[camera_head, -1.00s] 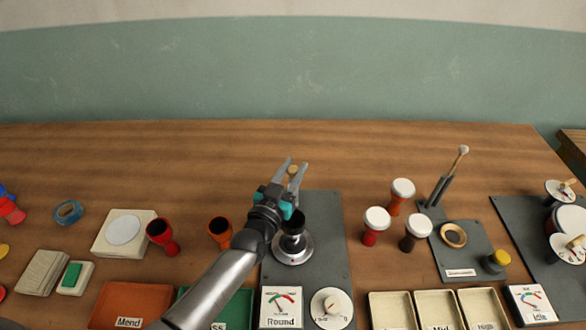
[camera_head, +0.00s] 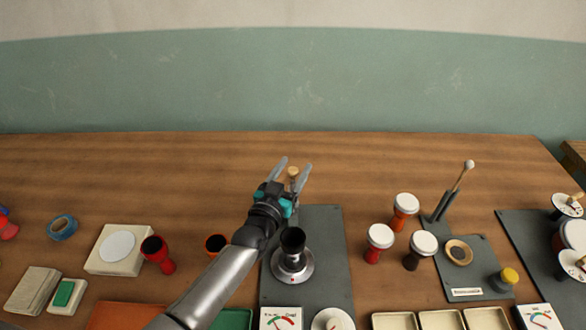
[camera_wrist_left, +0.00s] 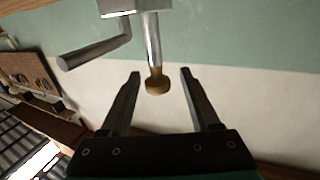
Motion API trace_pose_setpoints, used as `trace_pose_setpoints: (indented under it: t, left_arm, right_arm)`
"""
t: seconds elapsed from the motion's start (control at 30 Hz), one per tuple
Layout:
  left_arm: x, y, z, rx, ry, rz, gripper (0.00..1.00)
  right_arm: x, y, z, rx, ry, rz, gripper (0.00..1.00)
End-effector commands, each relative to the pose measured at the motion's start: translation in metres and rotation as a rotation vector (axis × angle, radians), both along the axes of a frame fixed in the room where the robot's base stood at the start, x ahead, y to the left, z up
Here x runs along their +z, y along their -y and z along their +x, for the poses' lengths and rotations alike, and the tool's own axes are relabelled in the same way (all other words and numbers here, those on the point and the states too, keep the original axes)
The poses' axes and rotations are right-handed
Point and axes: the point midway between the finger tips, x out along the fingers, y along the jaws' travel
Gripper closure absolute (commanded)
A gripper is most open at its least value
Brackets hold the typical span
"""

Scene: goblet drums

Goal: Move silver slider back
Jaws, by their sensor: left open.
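The silver slider shows in the left wrist view as a metal rod (camera_wrist_left: 152,40) ending in a round wooden knob (camera_wrist_left: 156,85). The rod comes from a pale metal block (camera_wrist_left: 122,8) with a grey side bar (camera_wrist_left: 95,46). My left gripper (camera_head: 294,166) is open, with one finger on each side of the knob in the left wrist view (camera_wrist_left: 160,74); I see gaps on both sides. In the head view the knob (camera_head: 293,172) shows between the fingers, and the arm partly hides the rest of the slider. My right gripper is not in view.
Several white-topped drums (camera_head: 380,236) stand to the right. The table's back is clear.

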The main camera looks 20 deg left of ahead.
Motion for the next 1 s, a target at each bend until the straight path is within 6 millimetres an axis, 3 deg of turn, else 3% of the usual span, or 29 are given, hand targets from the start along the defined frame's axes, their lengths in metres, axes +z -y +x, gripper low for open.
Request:
trace_pose_setpoints:
  t: [0.17,0.33,1.0]
  left_arm:
    - [-0.001,0.0,-0.002,-0.001,-0.001,-0.001,0.37]
    - [-0.001,-0.001,-0.018,-0.001,-0.004,0.0,0.37]
    - [0.0,-0.014,-0.131,-0.001,-0.002,0.001,0.37]
  right_arm:
    - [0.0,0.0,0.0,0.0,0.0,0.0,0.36]
    - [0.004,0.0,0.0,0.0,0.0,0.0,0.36]
    - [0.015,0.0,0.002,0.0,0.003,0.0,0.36]
